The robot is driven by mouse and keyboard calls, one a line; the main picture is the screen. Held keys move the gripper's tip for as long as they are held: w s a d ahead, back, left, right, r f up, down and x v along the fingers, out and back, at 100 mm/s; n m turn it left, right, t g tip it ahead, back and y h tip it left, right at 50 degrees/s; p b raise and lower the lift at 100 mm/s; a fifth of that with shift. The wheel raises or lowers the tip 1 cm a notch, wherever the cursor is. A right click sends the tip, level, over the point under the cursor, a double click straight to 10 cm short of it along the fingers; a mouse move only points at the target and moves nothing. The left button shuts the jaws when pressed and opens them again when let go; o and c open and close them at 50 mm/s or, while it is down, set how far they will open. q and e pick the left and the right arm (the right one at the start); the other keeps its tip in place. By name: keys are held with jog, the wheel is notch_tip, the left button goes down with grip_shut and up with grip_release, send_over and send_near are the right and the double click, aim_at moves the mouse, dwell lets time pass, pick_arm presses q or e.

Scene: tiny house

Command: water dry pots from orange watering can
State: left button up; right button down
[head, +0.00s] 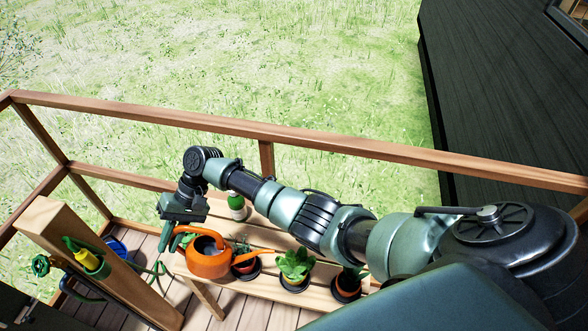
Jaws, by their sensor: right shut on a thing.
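My right gripper (178,222) is shut on the green handle of the orange watering can (208,262). The can is over the left part of the wooden bench, its spout pointing right. The spout tip is near a small potted plant (243,264), partly hidden behind the can. A white and green pot (237,206) stands further back. Soil wetness cannot be told. My left gripper is not in view.
The wooden bench (205,300) stands on a plank deck inside a wooden railing (265,130). At left a wooden post (55,225) carries a yellow and green hose nozzle (85,257). A blue bucket (117,246) is behind it. A dark wall (490,80) rises at right.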

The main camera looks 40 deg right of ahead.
jog(key=w+a+f+h+b, duration=0.1)
jog(key=b, duration=0.2)
jog(key=w+a+f+g+h+b, duration=0.1)
jog(key=b, duration=0.2)
jog(key=shift+a+f+m, duration=0.2)
jog(key=shift+a+m, duration=0.05)
jog(key=shift+m, duration=0.15)
jog(key=shift+s, duration=0.1)
dwell(0.5)
